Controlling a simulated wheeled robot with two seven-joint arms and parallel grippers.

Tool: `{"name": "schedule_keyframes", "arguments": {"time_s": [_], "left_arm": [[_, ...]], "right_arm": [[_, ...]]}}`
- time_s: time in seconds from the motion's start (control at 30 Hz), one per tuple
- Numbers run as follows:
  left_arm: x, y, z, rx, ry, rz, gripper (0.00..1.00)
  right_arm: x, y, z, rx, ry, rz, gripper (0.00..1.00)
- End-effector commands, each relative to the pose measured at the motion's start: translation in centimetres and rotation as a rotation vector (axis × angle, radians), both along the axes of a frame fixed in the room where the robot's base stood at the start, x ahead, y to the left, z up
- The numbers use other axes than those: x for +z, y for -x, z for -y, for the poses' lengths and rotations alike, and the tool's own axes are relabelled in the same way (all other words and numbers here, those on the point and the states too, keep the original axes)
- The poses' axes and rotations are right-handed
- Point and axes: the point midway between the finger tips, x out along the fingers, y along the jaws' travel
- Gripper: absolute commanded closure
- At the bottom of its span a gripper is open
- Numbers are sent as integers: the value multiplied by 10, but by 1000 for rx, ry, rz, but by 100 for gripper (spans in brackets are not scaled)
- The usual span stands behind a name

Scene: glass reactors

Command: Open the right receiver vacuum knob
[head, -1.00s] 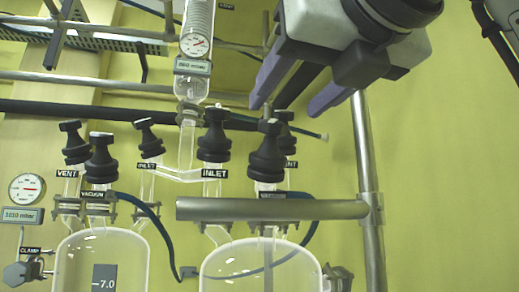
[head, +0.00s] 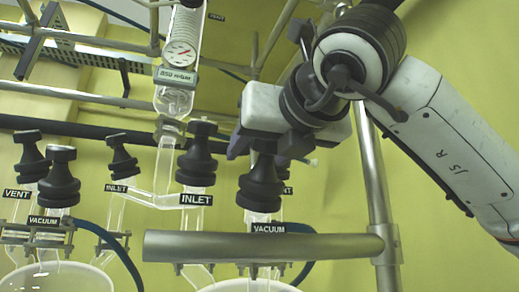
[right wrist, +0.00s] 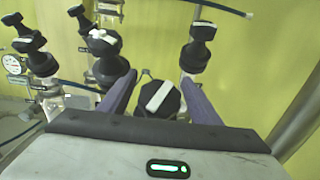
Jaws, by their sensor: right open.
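The right receiver's vacuum knob (head: 262,185) is a black ribbed knob above a VACUUM label, on the right-hand vessel (head: 248,286). In the right wrist view the knob (right wrist: 159,98) shows from above, with a pale bar across its top. It lies between the two purple fingers of my right gripper (right wrist: 158,82), which is open, with gaps visible beside the knob. In the head view the gripper (head: 268,146) is at the knob's top, partly hidden by it. My left gripper is not in view.
The right receiver's INLET knob (head: 197,155) stands close on the left. Another black knob (right wrist: 197,48) stands behind, near the right finger. A horizontal metal bar (head: 220,246) crosses before the necks, and an upright post (head: 375,190) stands to the right.

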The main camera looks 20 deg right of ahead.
Motion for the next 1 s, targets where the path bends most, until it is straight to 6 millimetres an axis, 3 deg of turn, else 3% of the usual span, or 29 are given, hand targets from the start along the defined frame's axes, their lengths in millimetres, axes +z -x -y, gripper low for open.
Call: {"name": "schedule_keyframes", "arguments": {"time_s": [0.37,0.6,1.0], "left_arm": [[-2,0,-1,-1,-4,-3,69],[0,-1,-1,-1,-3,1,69],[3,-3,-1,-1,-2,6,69]], "right_arm": [[0,-7,-1,1,0,1,43],[0,-7,0,1,0,1,83],[0,-7,-2,64,34,0,84]]}}
